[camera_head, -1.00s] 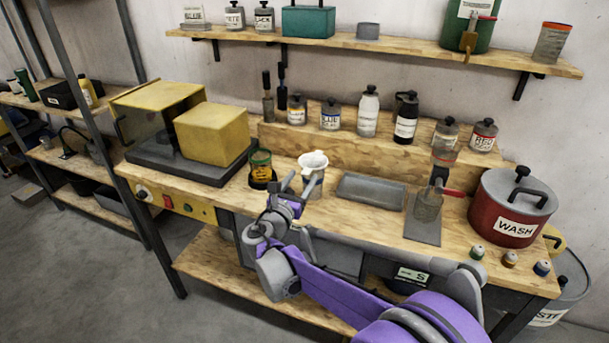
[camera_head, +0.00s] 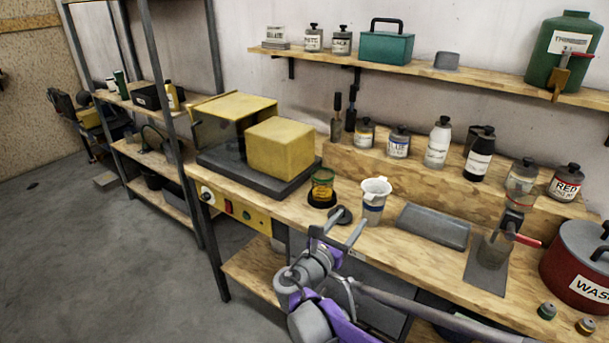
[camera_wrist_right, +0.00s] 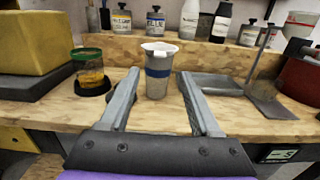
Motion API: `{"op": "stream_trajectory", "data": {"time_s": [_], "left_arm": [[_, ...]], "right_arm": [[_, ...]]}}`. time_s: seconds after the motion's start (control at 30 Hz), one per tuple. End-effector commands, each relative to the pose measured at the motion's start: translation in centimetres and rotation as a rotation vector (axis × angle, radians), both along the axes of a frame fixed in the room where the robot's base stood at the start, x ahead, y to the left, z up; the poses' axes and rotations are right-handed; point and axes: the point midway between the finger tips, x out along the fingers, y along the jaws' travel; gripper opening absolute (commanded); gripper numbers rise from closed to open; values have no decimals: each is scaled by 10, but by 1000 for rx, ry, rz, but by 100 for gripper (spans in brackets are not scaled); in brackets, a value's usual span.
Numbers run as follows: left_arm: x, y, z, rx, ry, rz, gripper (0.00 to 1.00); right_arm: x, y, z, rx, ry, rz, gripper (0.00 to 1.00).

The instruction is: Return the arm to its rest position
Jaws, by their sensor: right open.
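My purple and grey right arm (camera_head: 330,318) comes in from the bottom. My left gripper is not in view.
The workbench (camera_head: 300,213) carries a yellow box machine (camera_head: 280,147), a jar (camera_head: 322,186), a grey tray (camera_head: 433,226) and a red WASH pot (camera_head: 580,262). Bottles stand on a riser behind. A shelf (camera_head: 480,80) hangs above. Open floor (camera_head: 110,270) lies at left.

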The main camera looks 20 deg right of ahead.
Motion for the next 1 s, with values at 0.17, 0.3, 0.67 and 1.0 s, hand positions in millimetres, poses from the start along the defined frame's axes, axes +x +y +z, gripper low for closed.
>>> {"op": "stream_trajectory", "data": {"time_s": [0.17, 0.3, 0.67, 1.0], "left_arm": [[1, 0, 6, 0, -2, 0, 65], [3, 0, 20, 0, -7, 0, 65], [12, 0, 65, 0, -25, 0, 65], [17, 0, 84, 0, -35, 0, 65]], "right_arm": [[-16, -11, -3, 125, -35, -22, 64], [-64, -29, -19, 503, -156, -110, 64], [-222, 17, -84, 1689, -696, -741, 64], [-276, 80, -98, 2153, -987, -1265, 64]]}}
